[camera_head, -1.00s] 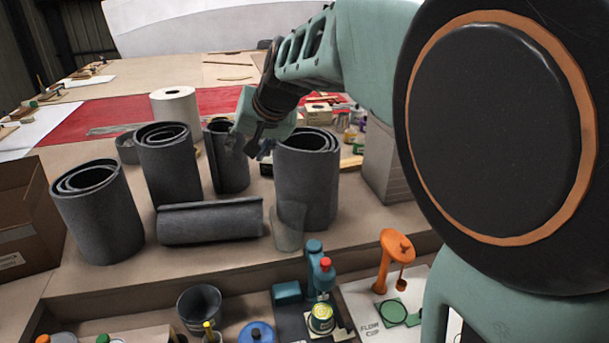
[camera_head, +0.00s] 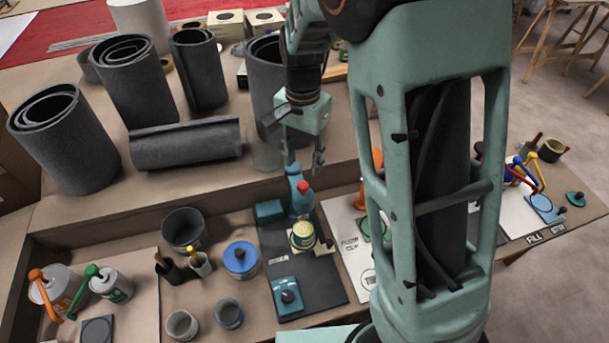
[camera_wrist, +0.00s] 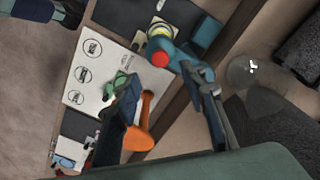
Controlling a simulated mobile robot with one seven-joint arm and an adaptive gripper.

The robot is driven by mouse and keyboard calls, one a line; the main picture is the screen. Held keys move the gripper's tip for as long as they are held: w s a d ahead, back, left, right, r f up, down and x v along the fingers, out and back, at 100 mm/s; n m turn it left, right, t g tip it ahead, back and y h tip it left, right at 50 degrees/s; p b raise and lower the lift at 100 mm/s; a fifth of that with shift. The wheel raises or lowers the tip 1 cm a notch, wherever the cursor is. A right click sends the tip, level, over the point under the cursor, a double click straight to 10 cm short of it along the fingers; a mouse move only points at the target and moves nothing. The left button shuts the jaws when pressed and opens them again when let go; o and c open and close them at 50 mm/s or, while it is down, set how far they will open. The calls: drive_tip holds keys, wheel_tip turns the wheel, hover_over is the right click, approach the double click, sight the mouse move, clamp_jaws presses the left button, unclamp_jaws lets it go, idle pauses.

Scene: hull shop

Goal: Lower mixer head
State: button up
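The mixer (camera_head: 297,204) is a small teal stand with a red knob (camera_head: 303,187) on its head, on a dark mat in the lower shelf area. A tin with a yellow-green label (camera_head: 303,237) stands in front of its head. My gripper (camera_head: 305,167) points down just behind and above the mixer, its two fingers apart and empty. In the wrist view the fingers of my gripper (camera_wrist: 160,80) are spread, and the red knob (camera_wrist: 160,59) shows between and beyond the tips. Whether a finger touches the mixer I cannot tell. The mixer's head looks raised.
Dark rolls (camera_head: 66,140) stand and lie on the upper bench behind. A blue-lidded tin (camera_head: 241,259) and a dark cup (camera_head: 184,229) stand to the left.

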sight(303, 185)
wheel_tip(303, 185, down, 8)
drive_tip(key=shift+f, duration=0.1)
idle(0.4)
clamp_jaws()
